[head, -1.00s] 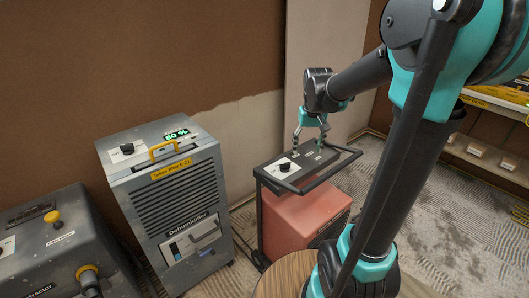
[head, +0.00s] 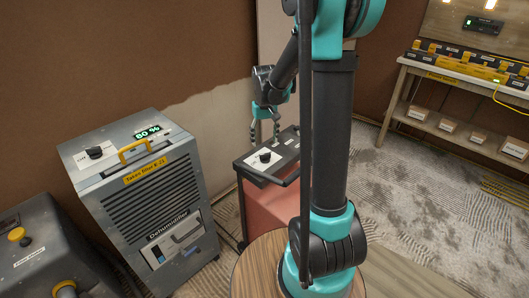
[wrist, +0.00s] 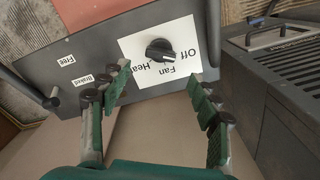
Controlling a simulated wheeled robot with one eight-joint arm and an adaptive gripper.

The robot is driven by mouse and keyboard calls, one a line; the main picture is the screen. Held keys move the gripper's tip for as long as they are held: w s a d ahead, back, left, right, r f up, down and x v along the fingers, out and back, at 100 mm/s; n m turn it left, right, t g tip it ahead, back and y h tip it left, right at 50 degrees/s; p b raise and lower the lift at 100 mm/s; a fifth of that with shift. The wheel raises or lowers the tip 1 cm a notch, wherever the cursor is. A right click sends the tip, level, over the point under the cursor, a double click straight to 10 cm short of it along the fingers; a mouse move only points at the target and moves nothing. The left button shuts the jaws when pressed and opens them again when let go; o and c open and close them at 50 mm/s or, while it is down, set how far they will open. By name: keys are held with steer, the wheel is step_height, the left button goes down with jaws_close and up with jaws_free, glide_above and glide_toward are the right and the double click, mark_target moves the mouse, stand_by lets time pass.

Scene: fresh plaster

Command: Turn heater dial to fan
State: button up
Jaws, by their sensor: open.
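The heater (head: 272,206) is a reddish box with a dark control panel on top, partly hidden behind my arm in the head view. Its black round dial (head: 265,156) sits on a white label marked Off, Fan and Heat. In the wrist view the dial (wrist: 160,50) lies just beyond my fingertips, roughly centred between them; its pointer direction is hard to tell. My gripper (head: 265,136) is open and empty, fingers downward near the panel's wall-side edge. In the wrist view my gripper (wrist: 158,78) shows green-padded fingers spread apart, not closed around the dial.
A small lever (wrist: 52,101) stands on the same panel near labels Free and Braked. A grey dehumidifier (head: 150,205) stands left of the heater, with a dark extractor (head: 45,250) further left. A workbench (head: 465,85) is at the right. Patterned floor between is open.

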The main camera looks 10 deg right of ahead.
mark_target(265, 157)
step_height(265, 157, down, 7)
steer(key=shift+r, duration=0.1)
steer(key=shift+c, duration=0.2)
steer(key=c, duration=1.1)
steer(key=shift+m, duration=0.4)
steer(key=m, duration=0.5)
steer(key=shift+d, duration=0.15)
steer(key=m, duration=0.6)
steer(key=shift+s+d, duration=0.1)
